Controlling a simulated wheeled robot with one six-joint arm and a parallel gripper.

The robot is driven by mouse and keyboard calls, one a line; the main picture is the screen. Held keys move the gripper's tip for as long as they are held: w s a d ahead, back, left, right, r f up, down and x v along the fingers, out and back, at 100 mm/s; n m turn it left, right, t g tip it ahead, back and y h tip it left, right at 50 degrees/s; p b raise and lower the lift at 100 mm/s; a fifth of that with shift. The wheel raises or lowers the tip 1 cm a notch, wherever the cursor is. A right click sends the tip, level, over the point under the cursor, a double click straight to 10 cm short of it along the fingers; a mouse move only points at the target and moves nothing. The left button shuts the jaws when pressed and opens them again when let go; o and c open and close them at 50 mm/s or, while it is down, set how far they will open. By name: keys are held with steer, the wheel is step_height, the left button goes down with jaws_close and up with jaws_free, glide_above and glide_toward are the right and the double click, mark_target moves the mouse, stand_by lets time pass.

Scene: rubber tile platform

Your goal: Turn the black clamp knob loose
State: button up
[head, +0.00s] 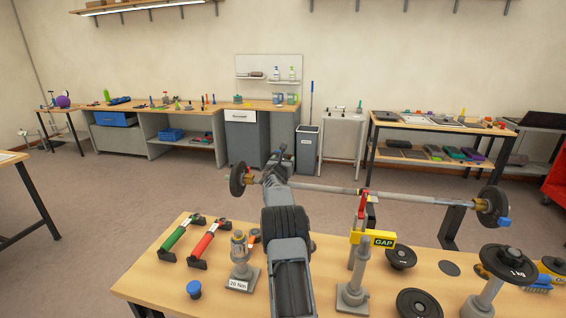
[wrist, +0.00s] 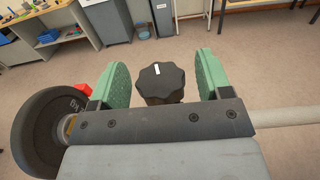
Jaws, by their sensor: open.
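The black clamp knob (wrist: 161,84) shows in the wrist view, with a lobed rim and a short white mark on its top. It lies between the green pads of my gripper (wrist: 163,78), which is open. A gap shows on both sides of the knob, so neither pad appears to touch it. In the head view my gripper (head: 283,156) reaches past the bar (head: 325,188) near its left end. The knob is too small or hidden to make out there.
The bar carries a black plate at its left end (head: 238,180) and another at its right (head: 491,206). A red upright (head: 363,204) stands by the bar, near a yellow GAP sign (head: 374,239). Green (head: 181,236) and red (head: 208,243) handled tools lie on the wooden bench (head: 150,283).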

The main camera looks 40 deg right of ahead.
steer(key=c, duration=0.9)
